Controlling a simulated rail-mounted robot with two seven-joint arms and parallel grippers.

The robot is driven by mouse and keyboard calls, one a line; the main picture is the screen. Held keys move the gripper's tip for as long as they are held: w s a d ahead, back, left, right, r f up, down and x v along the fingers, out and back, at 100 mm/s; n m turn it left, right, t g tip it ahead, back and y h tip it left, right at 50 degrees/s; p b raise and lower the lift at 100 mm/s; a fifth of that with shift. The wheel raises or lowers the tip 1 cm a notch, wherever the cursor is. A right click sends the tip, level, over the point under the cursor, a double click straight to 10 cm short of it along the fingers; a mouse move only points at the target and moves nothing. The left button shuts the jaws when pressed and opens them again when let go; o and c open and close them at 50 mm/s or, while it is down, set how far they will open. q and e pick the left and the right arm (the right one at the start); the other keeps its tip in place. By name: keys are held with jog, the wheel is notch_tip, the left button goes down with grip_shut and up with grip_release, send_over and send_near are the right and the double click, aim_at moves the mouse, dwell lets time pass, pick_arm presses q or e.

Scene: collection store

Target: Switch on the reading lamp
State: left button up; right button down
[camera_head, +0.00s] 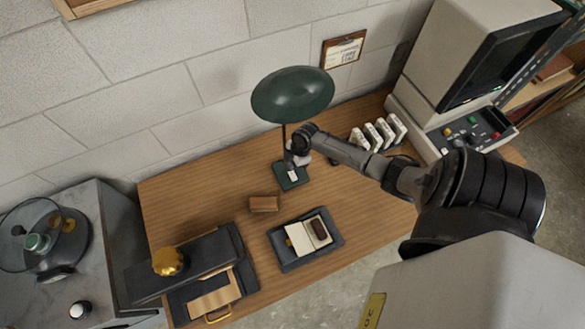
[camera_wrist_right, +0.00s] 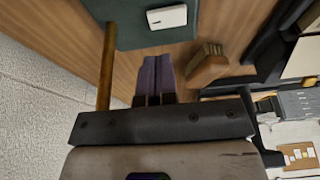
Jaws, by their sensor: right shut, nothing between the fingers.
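The reading lamp has a dark green domed shade (camera_head: 292,95) and a thin stem rising from a green base (camera_head: 291,178) on the wooden desk. A white rocker switch (camera_head: 293,175) sits on the base. In the right wrist view the base (camera_wrist_right: 130,30), the white switch (camera_wrist_right: 167,17) and the brass-coloured stem (camera_wrist_right: 105,70) show. My right gripper (camera_head: 299,160) is above the base, below the shade. Its fingers (camera_wrist_right: 157,62) are shut and empty, pointing toward the base, with the switch just beyond the tips in the picture. Contact cannot be told. My left gripper is out of view.
A dark press-like object with a gold knob (camera_head: 168,261) stands front left. White upright holders (camera_head: 383,132) and a computer terminal (camera_head: 450,70) are right.

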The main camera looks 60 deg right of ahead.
aim_at(290, 174)
jog(key=x, duration=0.3)
jog(key=shift+s+d+f, duration=0.2)
jog(key=shift+d+f, duration=0.05)
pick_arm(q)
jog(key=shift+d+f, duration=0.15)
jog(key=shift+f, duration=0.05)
pick_arm(e)
jog(key=shift+f, duration=0.6)
